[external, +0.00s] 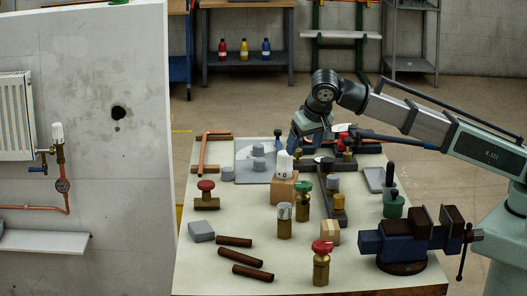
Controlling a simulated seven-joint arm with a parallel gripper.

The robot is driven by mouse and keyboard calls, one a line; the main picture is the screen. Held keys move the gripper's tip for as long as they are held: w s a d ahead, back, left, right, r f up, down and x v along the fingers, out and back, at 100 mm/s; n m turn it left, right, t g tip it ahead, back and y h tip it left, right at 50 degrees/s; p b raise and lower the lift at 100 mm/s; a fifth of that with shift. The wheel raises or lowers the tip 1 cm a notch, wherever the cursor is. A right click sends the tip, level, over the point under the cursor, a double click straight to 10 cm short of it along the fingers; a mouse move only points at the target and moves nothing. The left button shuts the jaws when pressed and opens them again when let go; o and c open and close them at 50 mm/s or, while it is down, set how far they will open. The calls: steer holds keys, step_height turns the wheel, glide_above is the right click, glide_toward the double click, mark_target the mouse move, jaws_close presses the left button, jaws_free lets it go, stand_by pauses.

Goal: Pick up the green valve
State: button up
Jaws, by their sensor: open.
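The green valve (303,202) stands upright near the middle of the bench, with a green knob on a brass body. It is close to a wooden block (284,191) on its left and a brass piece with a dark base on its right. My gripper (297,148) is open, pointing down over the back of the bench, behind and apart from the green valve. Its fingertips are small and partly hidden behind the things on the bench.
Red-knobbed valves stand at the front (321,268) and left (206,194). A silver-capped valve (284,222) stands just in front of the green one. A blue vise (405,240) and green canister (393,205) are at right. Dark rods (240,258) lie at front left.

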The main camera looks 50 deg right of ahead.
glide_toward(305, 185)
steer(key=r, duration=0.1)
steer(key=shift+g+y, duration=0.3)
steer(key=shift+y, duration=0.1)
steer(key=shift+d+x, duration=0.15)
steer(key=shift+x, duration=3.25)
steer(key=shift+d+x, duration=0.15)
steer(key=shift+x, duration=3.25)
steer(key=c, duration=1.3)
steer(key=shift+r, duration=0.1)
jaws_close()
steer(key=shift+r, duration=0.1)
